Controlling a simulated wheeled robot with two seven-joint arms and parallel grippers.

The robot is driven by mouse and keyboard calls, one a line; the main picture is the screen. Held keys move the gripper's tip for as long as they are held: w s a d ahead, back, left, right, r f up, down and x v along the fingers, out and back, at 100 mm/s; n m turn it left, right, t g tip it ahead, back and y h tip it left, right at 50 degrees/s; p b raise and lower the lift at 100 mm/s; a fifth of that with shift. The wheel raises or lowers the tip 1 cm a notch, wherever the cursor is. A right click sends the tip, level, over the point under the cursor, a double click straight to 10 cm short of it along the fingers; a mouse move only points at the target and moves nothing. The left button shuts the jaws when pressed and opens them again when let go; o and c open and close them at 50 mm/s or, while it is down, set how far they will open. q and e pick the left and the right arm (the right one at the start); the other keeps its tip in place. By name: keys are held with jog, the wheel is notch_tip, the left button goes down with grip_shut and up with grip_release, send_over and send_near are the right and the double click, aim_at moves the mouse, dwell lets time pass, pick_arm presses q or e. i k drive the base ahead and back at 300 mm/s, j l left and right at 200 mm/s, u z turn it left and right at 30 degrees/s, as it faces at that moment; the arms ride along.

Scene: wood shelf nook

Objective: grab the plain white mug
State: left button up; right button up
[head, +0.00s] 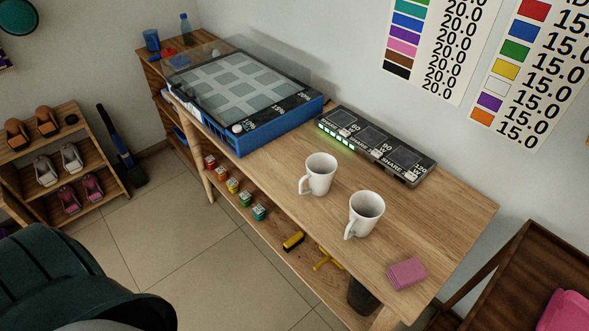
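Two white mugs stand upright on the wooden table. The farther mug (321,174) is near the middle of the table, in front of the black panel. The nearer mug (364,214) stands to its lower right, apart from it. Both have their handles toward the lower left, and both look plain on the sides I see. I cannot tell which one is the plain mug that the task names. Neither of my grippers is in view.
A blue-framed box with a clear lid (240,100) fills the table's far left. A black panel with a green-lit edge (375,145) lies along the wall side. A pink block (407,273) lies near the right end. The tabletop around the mugs is clear.

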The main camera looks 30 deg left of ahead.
aim_at(321, 167)
jog(key=i+u, duration=0.2)
jog(key=u, duration=0.25)
jog(key=i+l+u, duration=0.1)
jog(key=u, duration=0.3)
jog(key=z, duration=1.95)
jog(key=k+j, duration=0.3)
jog(key=k, duration=0.15)
jog(key=k+j, duration=0.3)
jog(key=k, duration=0.15)
jog(key=k+j, duration=0.3)
jog(key=k, duration=0.15)
